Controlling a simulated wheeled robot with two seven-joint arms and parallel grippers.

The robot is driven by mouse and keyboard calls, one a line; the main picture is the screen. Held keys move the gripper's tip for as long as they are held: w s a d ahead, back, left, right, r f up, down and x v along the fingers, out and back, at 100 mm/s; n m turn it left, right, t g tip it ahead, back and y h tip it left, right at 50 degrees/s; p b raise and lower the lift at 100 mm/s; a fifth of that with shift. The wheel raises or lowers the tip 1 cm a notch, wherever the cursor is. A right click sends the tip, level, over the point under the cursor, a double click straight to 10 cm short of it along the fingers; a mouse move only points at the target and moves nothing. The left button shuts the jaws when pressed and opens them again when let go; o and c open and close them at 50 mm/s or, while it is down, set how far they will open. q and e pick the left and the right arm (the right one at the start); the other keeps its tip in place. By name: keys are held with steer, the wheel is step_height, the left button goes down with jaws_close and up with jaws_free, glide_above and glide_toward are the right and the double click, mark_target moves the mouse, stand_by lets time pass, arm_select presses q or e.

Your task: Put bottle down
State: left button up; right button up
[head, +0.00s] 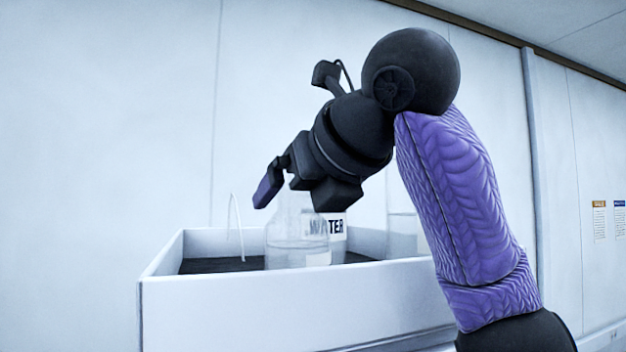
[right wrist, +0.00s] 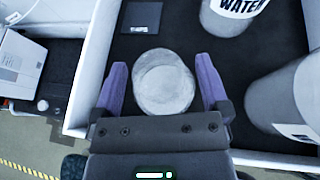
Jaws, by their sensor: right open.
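A clear glass bottle (head: 297,240) stands upright in a white-walled tray (head: 290,305) with a dark floor. In the right wrist view the bottle (right wrist: 164,83) shows from above as a pale round shape. My right gripper (head: 288,192) is above the bottle, its jaws pointing down and to the left. In the right wrist view the gripper's purple fingers (right wrist: 162,84) are spread on either side of the bottle, with a visible gap on each side. My left gripper is not in view.
A white container labelled WATER (right wrist: 232,15) stands behind and right of the bottle. Another large container (right wrist: 285,100) is at the right. A small dark square (right wrist: 141,17) lies on the tray floor. A thin pale tube (head: 237,225) rises at the tray's left.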

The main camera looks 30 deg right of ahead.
steer(key=b+v, duration=0.1)
steer(key=v, duration=1.1)
steer(key=shift+f, duration=0.1)
